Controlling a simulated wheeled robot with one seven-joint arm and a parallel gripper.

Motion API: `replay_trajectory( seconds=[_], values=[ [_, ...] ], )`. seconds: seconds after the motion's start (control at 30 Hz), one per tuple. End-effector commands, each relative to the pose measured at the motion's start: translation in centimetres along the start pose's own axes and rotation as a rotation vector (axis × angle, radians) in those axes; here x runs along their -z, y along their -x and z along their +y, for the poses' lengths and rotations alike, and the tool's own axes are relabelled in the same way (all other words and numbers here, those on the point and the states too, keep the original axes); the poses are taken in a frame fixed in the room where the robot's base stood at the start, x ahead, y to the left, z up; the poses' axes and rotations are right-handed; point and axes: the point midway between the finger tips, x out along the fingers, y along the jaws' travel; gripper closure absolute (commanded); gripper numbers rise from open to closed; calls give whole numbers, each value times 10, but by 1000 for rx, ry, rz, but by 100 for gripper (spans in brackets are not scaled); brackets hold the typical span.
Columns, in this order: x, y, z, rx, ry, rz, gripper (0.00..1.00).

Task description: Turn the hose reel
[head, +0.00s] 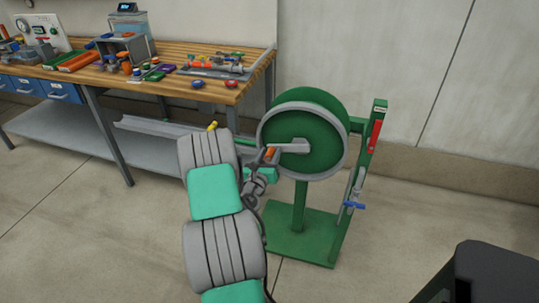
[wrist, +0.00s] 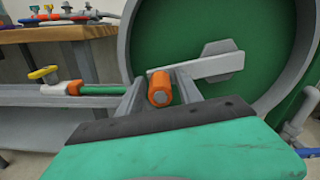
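The hose reel (head: 318,145) is a green drum with a grey rim on a green stand. A grey crank arm (head: 293,146) lies across its face, pointing left, and ends in an orange handle (head: 270,154). My gripper (head: 265,165) is at this handle, in front of the reel's left side. In the wrist view the orange handle (wrist: 160,90) stands between the two grey fingers of my gripper (wrist: 160,80). The fingers look open around it, with narrow gaps on both sides. Any contact at the fingertips is hard to see.
A wooden workbench (head: 172,82) with tools and fittings stands behind on the left. A yellow-handled valve (wrist: 45,73) with a green hose is left of the reel. The stand's post carries a red handle (head: 375,136) and a blue lever (head: 354,205). Floor is clear in front.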

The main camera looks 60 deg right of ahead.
Motion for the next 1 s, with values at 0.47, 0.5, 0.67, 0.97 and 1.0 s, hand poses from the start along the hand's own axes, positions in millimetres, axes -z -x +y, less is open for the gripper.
replay_trajectory(
  seconds=[0.47, 0.5, 0.67, 0.97, 1.0],
  values=[
    [0, 0, 0, 0, -1, 0, 98],
    [0, 0, 0, 0, -1, 1, 100],
    [0, 0, 0, 0, -1, 1, 100],
    [0, 0, 0, 0, 0, 1, 100],
    [0, 0, 0, 0, 0, 1, 100]
  ],
)
